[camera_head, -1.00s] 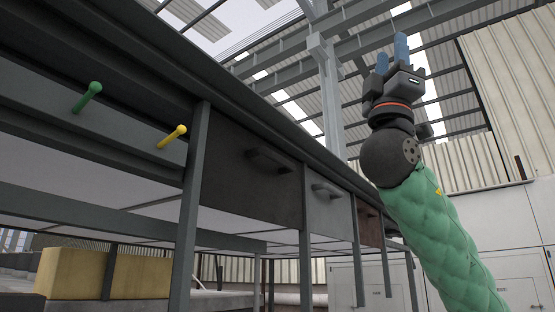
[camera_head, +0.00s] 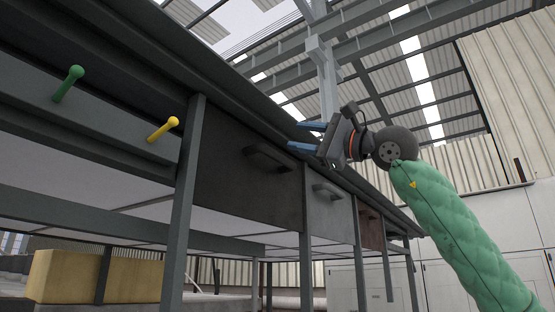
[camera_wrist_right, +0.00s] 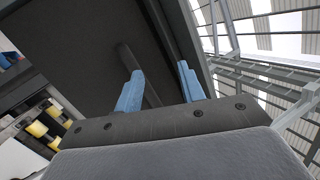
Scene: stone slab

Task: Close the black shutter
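The black shutter (camera_head: 235,192) is a dark panel under the bench top, left of a grey panel. It has a dark bar handle (camera_head: 268,158) near its upper right. My right gripper (camera_head: 294,136) is at the bench's front edge, above and right of that handle in the head view. Its blue fingers are spread and empty, pointing left. In the right wrist view the shutter (camera_wrist_right: 75,60) fills the upper left, and its handle (camera_wrist_right: 150,92) shows between the open fingers (camera_wrist_right: 160,88). I cannot tell whether they touch. My left gripper is out of view.
A grey panel (camera_head: 328,215) and a brown panel (camera_head: 370,224) with handles sit farther along the bench. A green knob (camera_head: 68,83) and a yellow knob (camera_head: 163,129) stick out at the left. A bench leg (camera_head: 183,210) stands left of the shutter.

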